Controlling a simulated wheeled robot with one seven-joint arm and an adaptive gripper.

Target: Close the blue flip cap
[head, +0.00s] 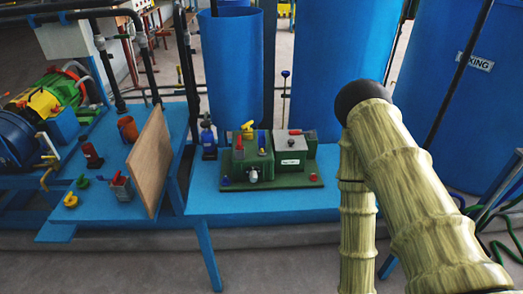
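In the head view, a green device (254,161) with a yellow handle (248,130) on top sits on a green base on the blue table. A small blue part (225,181) is at the base's front left corner. A small dark blue bottle-like item (207,136) stands just left of the device. I cannot tell which blue part is the flip cap, or whether the cap is open. My arm, with a bamboo-like surface, fills the right side. My gripper is not in view, so its relation to the cap does not show.
A second green box (290,152) shares the base, with a red button (314,177) at its front right. A tilted wooden board (150,163) stands to the left. Large blue tanks (340,65) rise behind. The blue table's front strip (255,201) is clear.

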